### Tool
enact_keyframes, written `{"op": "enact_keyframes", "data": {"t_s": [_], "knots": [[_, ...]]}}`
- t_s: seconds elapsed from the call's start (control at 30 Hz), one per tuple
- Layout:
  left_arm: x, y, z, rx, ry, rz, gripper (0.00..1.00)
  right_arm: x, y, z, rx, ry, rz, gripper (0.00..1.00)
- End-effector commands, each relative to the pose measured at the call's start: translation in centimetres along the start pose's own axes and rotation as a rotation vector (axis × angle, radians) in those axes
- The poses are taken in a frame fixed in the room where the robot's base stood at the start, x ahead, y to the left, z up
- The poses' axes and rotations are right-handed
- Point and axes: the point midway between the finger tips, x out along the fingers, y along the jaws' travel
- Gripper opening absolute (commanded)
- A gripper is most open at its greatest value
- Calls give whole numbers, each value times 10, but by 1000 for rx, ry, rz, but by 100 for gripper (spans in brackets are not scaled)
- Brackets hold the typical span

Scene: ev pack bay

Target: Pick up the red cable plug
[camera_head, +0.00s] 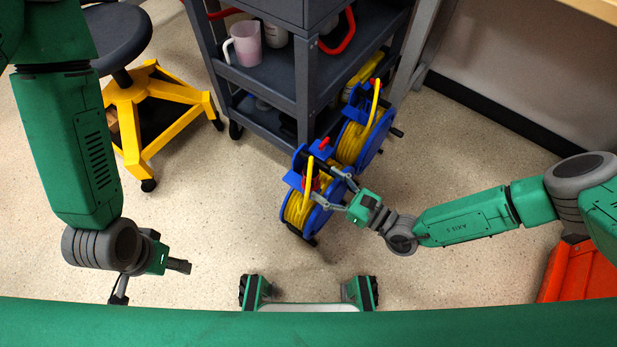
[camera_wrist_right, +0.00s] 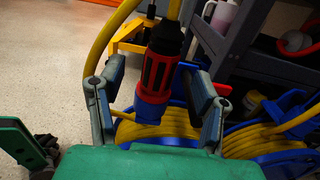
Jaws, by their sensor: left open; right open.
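The red cable plug (camera_wrist_right: 157,72), red with black grip panels and a yellow cable at its upper end, stands roughly upright in the right wrist view. It lies between the two spread fingers of my right gripper (camera_head: 326,187), with visible gaps on both sides. In the head view a red part of the plug (camera_head: 311,184) shows at the front blue cable reel (camera_head: 286,214), partly hidden by the reel and fingers. My right gripper is open and empty. My left gripper (camera_head: 152,282) is open and empty, low at the left, far from the plug.
A second blue reel (camera_head: 372,151) with yellow cable stands just behind. A dark shelf cart (camera_head: 262,80) with a pink jug (camera_head: 246,44) is behind the reels. A yellow-based stool (camera_head: 150,115) stands left, an orange object (camera_head: 582,272) right. Floor between is clear.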

Motion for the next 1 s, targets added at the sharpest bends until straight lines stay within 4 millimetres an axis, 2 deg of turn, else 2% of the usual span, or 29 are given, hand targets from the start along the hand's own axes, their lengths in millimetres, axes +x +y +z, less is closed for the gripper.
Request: {"op": "enact_keyframes", "data": {"t_s": [0.23,0.5,0.73,0.77,0.9,0.93,1.0], "knots": [[6,0,0,1,1,0,55,14,0,1,1,-4,1,58],[22,0,1,1,1,0,55,54,2,4,-2,0,3,58],[21,0,1,0,1,0,55,56,1,6,-1,0,2,58],[21,0,1,0,1,0,55,56,1,6,-1,0,2,55],[21,0,1,0,1,0,55,56,0,6,0,-1,2,6],[21,0,1,0,1,0,55,56,0,6,0,-1,2,0],[21,0,1,1,1,0,55,56,0,6,0,-1,2,0]]}}
